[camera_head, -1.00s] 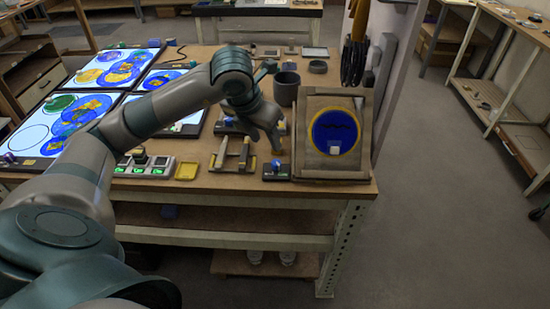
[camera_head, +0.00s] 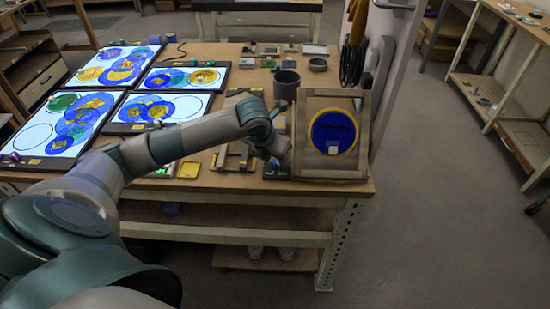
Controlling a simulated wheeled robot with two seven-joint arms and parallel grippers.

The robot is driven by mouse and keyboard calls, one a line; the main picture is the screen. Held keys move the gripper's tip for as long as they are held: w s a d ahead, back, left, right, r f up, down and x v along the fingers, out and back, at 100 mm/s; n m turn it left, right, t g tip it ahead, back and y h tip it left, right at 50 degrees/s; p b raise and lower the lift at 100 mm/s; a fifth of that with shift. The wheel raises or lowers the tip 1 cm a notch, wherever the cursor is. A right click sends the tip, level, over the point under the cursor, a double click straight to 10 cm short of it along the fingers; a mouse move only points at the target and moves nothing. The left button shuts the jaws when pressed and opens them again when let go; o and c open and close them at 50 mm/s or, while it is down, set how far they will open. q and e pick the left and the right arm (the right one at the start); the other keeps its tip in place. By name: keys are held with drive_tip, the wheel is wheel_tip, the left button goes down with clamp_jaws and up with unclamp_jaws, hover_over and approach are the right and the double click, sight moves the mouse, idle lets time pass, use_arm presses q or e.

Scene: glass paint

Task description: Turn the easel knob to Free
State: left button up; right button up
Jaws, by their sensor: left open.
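The easel (camera_head: 309,110) stands at the right front of the workbench, tilted back, and bears a round blue piece with a yellow rim (camera_head: 334,131). The easel knob (camera_head: 275,165) is a small blue knob on a dark base just left of the easel's foot. My left gripper (camera_head: 285,162) is open and reaches down at the knob, close beside the easel. The fingers partly cover the knob, and I cannot tell whether they touch it. The knob's setting is too small to read. My right gripper is not in view.
Lit panels with coloured circles (camera_head: 60,148) fill the left of the bench. A dark cup (camera_head: 286,85) stands behind the gripper. The floor (camera_head: 440,210) to the right is clear.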

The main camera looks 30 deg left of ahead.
use_arm(q)
clamp_jaws()
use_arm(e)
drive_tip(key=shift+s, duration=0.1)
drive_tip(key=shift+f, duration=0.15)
